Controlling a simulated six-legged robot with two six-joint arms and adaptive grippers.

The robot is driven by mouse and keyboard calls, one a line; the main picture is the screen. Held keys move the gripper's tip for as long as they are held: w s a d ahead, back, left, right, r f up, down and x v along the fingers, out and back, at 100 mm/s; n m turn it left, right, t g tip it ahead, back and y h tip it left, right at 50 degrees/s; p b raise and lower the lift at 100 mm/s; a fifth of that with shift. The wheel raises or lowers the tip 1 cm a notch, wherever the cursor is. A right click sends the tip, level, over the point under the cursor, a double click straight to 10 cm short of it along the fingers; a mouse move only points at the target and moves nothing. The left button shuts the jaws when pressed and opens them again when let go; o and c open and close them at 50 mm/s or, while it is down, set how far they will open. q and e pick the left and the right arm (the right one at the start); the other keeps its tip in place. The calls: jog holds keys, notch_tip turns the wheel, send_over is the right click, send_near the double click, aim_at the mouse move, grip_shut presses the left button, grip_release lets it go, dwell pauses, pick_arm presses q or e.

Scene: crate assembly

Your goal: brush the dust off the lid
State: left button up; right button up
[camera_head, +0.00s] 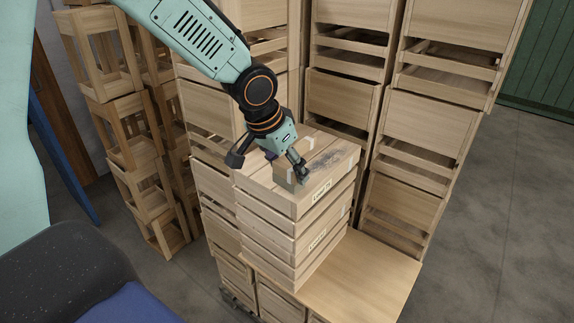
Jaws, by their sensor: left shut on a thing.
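The wooden lid (262,178) lies on top of a stack of slatted crates in the middle of the head view. My right gripper is not in view.
The crate stack (300,245) bears paper labels and stands on a wooden surface (375,275) with bare room at the front right. Tall crate stacks (415,125) rise close behind. Open wooden frames (130,150) stand at the left. Grey floor (490,210) is clear at the right.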

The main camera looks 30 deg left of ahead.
pick_arm(q)
jog(key=shift+d+f, duration=0.1)
jog(key=shift+f, duration=0.1)
jog(key=shift+w+f+b, duration=0.2)
jog(key=shift+b, duration=0.1)
jog(key=shift+f, duration=0.1)
jog(key=shift+s+f, duration=0.15)
jog(key=shift+s, duration=0.05)
jog(key=shift+w+f+b, duration=0.15)
jog(key=shift+f+b, duration=0.25)
jog(key=shift+b, duration=0.15)
